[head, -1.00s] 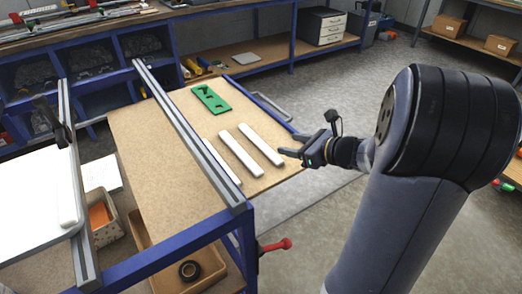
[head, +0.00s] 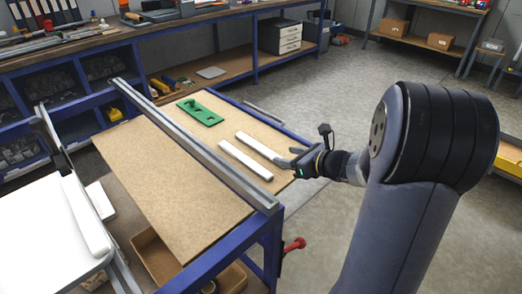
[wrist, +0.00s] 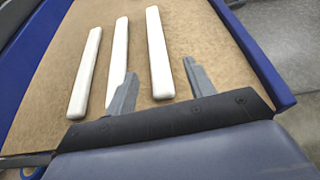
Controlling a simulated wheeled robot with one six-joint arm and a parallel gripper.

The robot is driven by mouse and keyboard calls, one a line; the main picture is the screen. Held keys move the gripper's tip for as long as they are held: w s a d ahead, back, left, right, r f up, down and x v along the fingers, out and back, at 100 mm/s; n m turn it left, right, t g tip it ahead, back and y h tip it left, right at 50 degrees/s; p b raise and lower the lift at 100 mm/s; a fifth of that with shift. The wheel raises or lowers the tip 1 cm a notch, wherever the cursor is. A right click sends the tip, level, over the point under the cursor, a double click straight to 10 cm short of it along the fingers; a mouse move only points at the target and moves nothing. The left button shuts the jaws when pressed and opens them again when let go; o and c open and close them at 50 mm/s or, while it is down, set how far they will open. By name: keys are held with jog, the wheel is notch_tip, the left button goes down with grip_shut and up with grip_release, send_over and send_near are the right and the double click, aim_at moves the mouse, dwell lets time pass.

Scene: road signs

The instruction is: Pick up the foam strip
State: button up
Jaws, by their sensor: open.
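Three white foam strips lie side by side on the tan board: a left one (wrist: 85,72), a middle one (wrist: 118,62) and a right one (wrist: 158,55) in the wrist view. In the head view two strips show, a nearer one (head: 245,160) and a farther one (head: 258,146); the other is hidden behind the metal rail. My gripper (head: 288,162) is open at the board's right side, by the strips' near ends. In the wrist view my gripper (wrist: 160,68) has its fingers either side of the right strip's lower part; the left finger overlaps the middle strip. Contact cannot be told.
A metal rail (head: 195,150) runs along the board (head: 160,180). A green plate (head: 200,111) lies at the board's far end. Another white strip (head: 86,215) lies on a white table (head: 40,240) at left. A red handle (head: 296,244) sticks out below.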

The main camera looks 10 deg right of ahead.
aim_at(271, 153)
jog(key=x, duration=0.5)
jog(key=shift+a+f+b, duration=0.2)
jog(key=shift+a+b, duration=0.1)
jog(key=shift+b, duration=0.05)
jog(key=shift+c, duration=0.4)
jog(key=c, duration=1)
jog(key=shift+r, duration=0.1)
